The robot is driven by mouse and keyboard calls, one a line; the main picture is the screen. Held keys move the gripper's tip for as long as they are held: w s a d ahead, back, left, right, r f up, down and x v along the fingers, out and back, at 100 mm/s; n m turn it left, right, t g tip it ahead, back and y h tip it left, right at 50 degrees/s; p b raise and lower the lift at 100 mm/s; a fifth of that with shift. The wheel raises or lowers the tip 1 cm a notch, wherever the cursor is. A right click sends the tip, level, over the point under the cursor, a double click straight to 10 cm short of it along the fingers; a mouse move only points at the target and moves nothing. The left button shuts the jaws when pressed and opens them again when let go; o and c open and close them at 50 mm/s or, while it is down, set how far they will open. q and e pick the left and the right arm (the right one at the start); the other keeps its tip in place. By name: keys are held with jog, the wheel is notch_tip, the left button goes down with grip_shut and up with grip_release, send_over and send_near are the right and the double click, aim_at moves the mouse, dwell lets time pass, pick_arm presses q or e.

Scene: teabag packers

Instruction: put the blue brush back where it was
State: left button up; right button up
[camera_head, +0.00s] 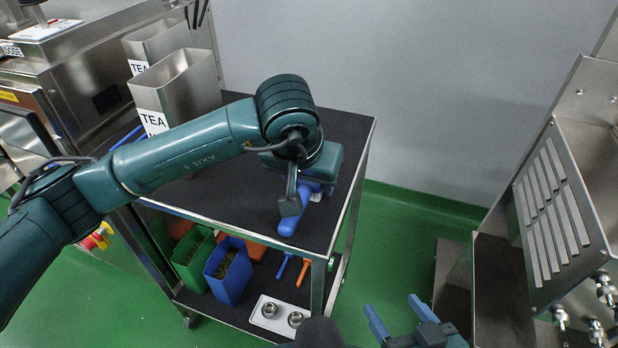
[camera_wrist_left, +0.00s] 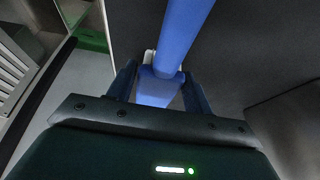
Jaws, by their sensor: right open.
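The blue brush (camera_head: 290,215) is at the front right part of the dark trolley top (camera_head: 262,212). My left gripper (camera_head: 312,190) is directly over it and hides part of it. The left gripper is shut on the brush. I cannot tell whether the brush touches the trolley top. My right gripper (camera_head: 398,318) is open and empty over the green floor, right of the trolley.
Metal TEA containers (camera_head: 180,88) stand at the trolley's back left. The lower shelf holds a blue bin (camera_head: 229,272), a green bin (camera_head: 192,258), blue and orange tools and a white holder (camera_head: 278,315). A steel machine (camera_head: 565,215) stands at right. Green floor lies between.

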pick_arm(q)
jog(key=o, duration=0.3)
jog(key=shift+r, duration=0.25)
jog(key=shift+s+r, duration=0.1)
jog(key=shift+r, duration=0.25)
jog(key=v, duration=1.1)
jog(key=shift+a+r+p, duration=0.1)
jog(key=shift+p, duration=0.25)
